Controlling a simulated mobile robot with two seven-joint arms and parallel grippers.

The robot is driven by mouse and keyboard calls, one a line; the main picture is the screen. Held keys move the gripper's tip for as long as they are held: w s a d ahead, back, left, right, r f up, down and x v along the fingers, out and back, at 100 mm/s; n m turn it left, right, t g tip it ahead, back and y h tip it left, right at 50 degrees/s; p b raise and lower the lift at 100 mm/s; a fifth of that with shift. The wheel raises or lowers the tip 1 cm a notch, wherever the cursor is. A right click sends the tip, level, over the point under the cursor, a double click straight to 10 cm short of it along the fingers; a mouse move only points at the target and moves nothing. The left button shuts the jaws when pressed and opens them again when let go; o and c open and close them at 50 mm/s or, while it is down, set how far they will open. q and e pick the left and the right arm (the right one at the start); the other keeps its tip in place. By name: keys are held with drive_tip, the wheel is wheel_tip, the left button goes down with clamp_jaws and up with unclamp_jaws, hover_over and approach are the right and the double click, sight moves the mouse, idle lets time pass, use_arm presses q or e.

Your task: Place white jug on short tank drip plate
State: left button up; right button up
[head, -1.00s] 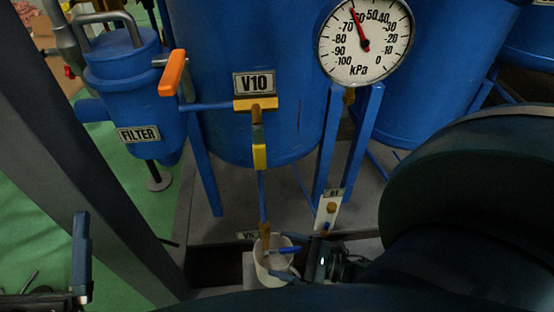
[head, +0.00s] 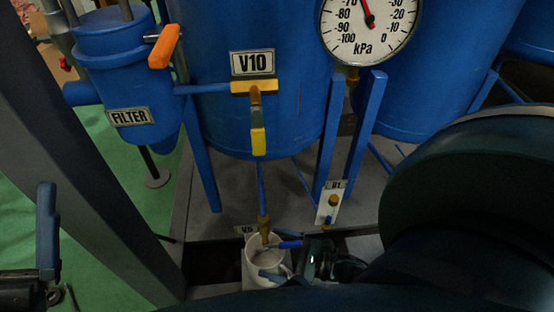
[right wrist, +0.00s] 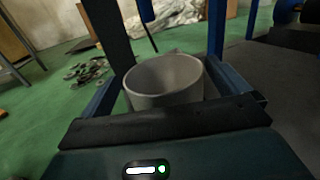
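The white jug (head: 262,262) stands upright under the brass outlet of the drip line below V10, at the bottom centre of the head view. My right gripper (head: 274,261) has its fingers on either side of the jug, spread and apparently not squeezing it. In the right wrist view the jug (right wrist: 165,82) sits between the two fingers, its rim upward. The drip plate under the jug is mostly hidden; a pale edge (head: 246,270) shows at its left. My left gripper (head: 47,232) is at the lower left edge, largely cut off, with nothing visible in it.
Blue tanks (head: 250,90) rise behind the jug, with a kPa gauge (head: 368,30) and a small valve panel (head: 331,203) nearby. A blue filter (head: 120,80) with an orange handle (head: 163,46) stands left. A dark beam (head: 90,180) slants between my left gripper and the jug.

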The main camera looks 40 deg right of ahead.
use_arm(q)
drive_tip(key=shift+w+f+n+t+y+p, duration=0.15)
drive_tip(key=shift+f+n+y+p, duration=0.1)
drive_tip(key=shift+f+n+y, duration=0.15)
drive_tip(key=shift+w+f+n+t+y+p, duration=0.15)
drive_tip(key=shift+f+n+y+p, duration=0.15)
drive_tip(key=shift+n+y, duration=0.2)
use_arm(e)
drive_tip(key=v, duration=1.2)
use_arm(q)
drive_tip(key=shift+s+r, duration=0.1)
drive_tip(key=shift+r, duration=0.15)
